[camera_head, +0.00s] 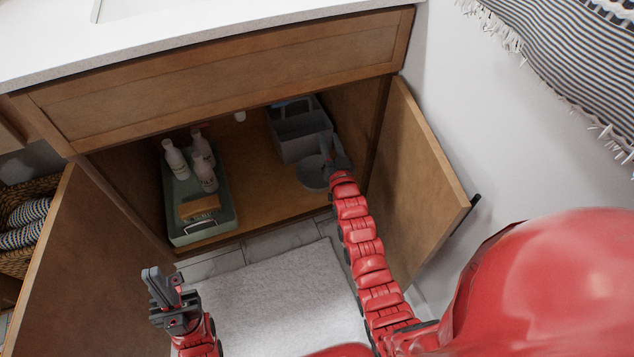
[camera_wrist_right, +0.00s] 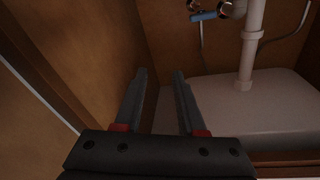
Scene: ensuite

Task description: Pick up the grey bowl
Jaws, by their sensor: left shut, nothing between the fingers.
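The grey bowl (camera_head: 311,173) sits on the cabinet floor at the right, in front of a grey divided caddy (camera_head: 300,135). My right gripper (camera_head: 329,150) is inside the cabinet at the bowl's right side in the head view and partly overlaps it. I cannot tell whether they touch. In the right wrist view, its two fingers (camera_wrist_right: 161,75) stand apart with nothing visible between them, and the bowl cannot be made out there. My left gripper (camera_head: 160,279) is shut and empty, outside the cabinet at the lower left.
A green tray (camera_head: 226,216) with several white bottles and a brush stands left of the bowl. Open doors flank the cabinet, the right one (camera_head: 415,185) close to my right arm. A white pipe (camera_wrist_right: 251,45) shows in the wrist view. A pale mat (camera_head: 275,300) lies in front.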

